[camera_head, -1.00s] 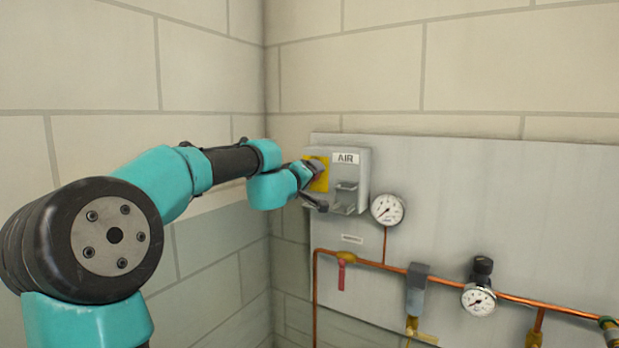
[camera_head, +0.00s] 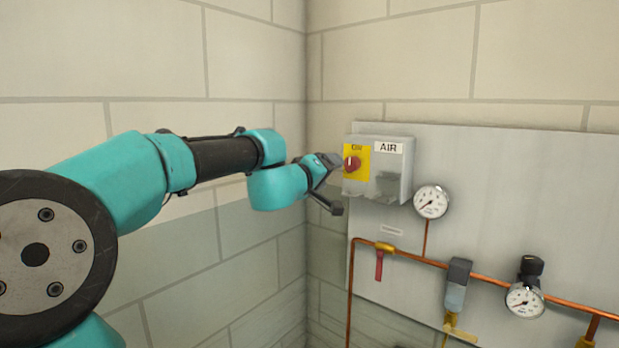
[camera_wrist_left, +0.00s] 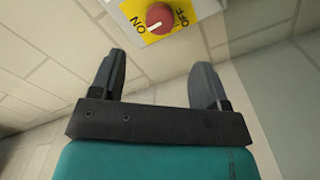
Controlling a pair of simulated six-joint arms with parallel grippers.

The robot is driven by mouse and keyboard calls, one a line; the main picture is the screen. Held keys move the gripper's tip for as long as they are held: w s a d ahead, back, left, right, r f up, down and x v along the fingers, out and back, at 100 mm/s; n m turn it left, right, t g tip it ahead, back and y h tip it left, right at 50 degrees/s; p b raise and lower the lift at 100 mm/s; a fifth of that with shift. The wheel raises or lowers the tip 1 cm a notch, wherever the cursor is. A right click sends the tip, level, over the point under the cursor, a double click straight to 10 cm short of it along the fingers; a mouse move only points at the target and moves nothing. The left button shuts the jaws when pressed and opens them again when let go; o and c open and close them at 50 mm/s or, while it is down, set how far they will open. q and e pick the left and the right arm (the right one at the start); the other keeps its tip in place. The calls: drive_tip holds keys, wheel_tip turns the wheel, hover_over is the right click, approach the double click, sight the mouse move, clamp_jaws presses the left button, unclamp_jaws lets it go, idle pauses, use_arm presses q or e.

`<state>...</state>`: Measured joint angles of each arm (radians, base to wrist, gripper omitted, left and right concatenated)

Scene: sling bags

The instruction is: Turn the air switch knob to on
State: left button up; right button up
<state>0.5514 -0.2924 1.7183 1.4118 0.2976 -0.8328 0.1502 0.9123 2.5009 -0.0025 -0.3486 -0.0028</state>
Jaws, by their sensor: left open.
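The air switch is a red round knob (camera_head: 352,163) on a yellow plate (camera_head: 363,151) on the front of a grey box labelled AIR (camera_head: 405,168). In the left wrist view the knob (camera_wrist_left: 160,17) sits beyond the fingertips, between the ON and OFF labels. A small white mark on the knob appears to lie toward the ON side. My left gripper (camera_head: 334,184) is open and empty, just left of the knob and apart from it. Its two spread fingers also show in the left wrist view (camera_wrist_left: 158,72). My right gripper is not in view.
A grey wall panel (camera_head: 480,165) carries a pressure gauge (camera_head: 431,201), a copper pipe (camera_head: 425,260), a red-handled valve (camera_head: 379,262) and a second gauge (camera_head: 525,301). The wall corner is left of the panel. Free space lies below my left arm.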

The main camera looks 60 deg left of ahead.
use_arm(q)
drive_tip(key=v, duration=0.6)
drive_tip(key=shift+s, duration=0.15)
drive_tip(key=w+d+f+m+g+h, duration=0.15)
drive_tip(key=w+f, duration=0.35)
drive_tip(key=f, duration=0.6)
drive_tip(key=w+f+n+g+h, duration=0.1)
drive_tip(key=w+f+g+h, duration=0.2)
drive_tip(key=f, duration=0.8)
drive_tip(key=w+d+f+m+g, duration=0.15)
drive_tip(key=d+f, duration=0.25)
drive_tip(key=f, duration=0.6)
drive_tip(key=w+d+f+m+g, duration=0.1)
drive_tip(key=w+d+f+g, duration=0.2)
drive_tip(key=f, duration=0.7)
drive_tip(key=s+d+f+m+g+h, duration=0.1)
drive_tip(key=s+d+f+m+g, duration=0.1)
drive_tip(key=d+f, duration=0.55)
drive_tip(key=s+d+f+m+g+h, duration=0.15)
drive_tip(key=d+f, duration=0.25)
drive_tip(key=f, duration=0.7)
drive_tip(key=s+d+f+m+g+h, duration=0.1)
drive_tip(key=s+d+f+m+g, duration=0.3)
drive_tip(key=s+d+f, duration=0.5)
drive_tip(key=d+f+m, duration=0.1)
drive_tip(key=d+f, duration=0.1)
drive_tip(key=d, duration=0.1)
drive_tip(key=shift+s+d+h, duration=0.2)
drive_tip(key=shift+d+h, duration=0.15)
drive_tip(key=shift+h, duration=0.05)
